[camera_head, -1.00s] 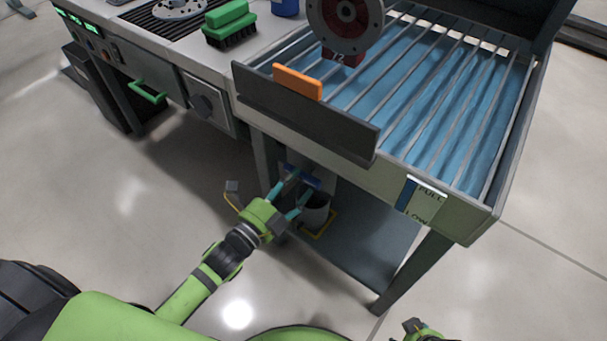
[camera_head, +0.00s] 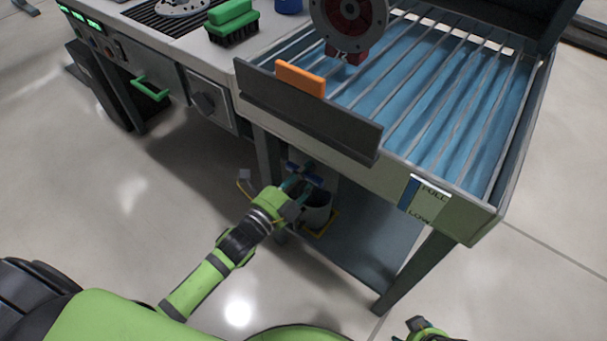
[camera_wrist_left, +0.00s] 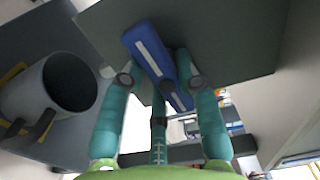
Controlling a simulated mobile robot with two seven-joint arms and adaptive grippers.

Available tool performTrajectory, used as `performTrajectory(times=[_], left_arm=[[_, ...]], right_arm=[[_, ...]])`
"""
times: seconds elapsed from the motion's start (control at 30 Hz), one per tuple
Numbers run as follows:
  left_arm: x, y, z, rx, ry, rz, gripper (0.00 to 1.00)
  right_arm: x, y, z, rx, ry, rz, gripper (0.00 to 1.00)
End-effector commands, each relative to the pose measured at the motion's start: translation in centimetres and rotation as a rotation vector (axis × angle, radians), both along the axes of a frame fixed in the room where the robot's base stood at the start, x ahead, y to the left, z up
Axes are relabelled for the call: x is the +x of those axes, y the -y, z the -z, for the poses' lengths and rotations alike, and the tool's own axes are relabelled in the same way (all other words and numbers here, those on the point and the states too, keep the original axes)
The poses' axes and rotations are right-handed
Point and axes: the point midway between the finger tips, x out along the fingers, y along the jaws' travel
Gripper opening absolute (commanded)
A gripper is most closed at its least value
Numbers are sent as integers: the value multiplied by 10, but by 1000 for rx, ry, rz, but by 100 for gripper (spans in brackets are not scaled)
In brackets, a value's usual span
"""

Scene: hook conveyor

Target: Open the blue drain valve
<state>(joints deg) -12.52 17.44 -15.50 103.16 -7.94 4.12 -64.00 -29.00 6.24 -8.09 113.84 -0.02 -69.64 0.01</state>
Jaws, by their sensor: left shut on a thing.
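The blue drain valve handle (camera_head: 304,174) is under the front left of the wash tank (camera_head: 462,215). In the left wrist view the blue handle (camera_wrist_left: 148,52) has a white stripe and a dark hub, and lies slanted between my fingers. My left gripper (camera_head: 293,186) reaches it from the lower left. In the left wrist view the teal fingers of the left gripper (camera_wrist_left: 158,75) are closed on the handle from both sides. Part of the handle is hidden behind the fingers. My right gripper (camera_head: 418,326) shows only partly at the bottom edge; its fingers cannot be made out.
A grey bucket (camera_head: 317,208) stands on the lower shelf (camera_head: 365,240) below the valve, and shows in the left wrist view (camera_wrist_left: 30,95). A table leg (camera_head: 266,160) is close left of my gripper. A FULL/LOW level gauge (camera_head: 424,197) is on the tank front.

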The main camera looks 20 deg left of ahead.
Motion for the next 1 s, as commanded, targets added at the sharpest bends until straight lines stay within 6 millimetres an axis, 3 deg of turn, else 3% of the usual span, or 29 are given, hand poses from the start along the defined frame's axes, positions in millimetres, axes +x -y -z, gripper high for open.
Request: performTrajectory(times=[0.07,0.37,0.63,1.0], left_arm=[[0,0,-1,-16,-5,0,0],[0,1,-4,-172,-62,0,0],[0,2,-4,-408,-148,-1,0],[-1,4,-5,-738,-268,0,0]], right_arm=[[0,0,0,0,2,0,64],[-13,1,37,-3,-34,-5,64],[-36,4,76,-7,-61,-11,64],[-20,8,89,-2,41,-27,64]])
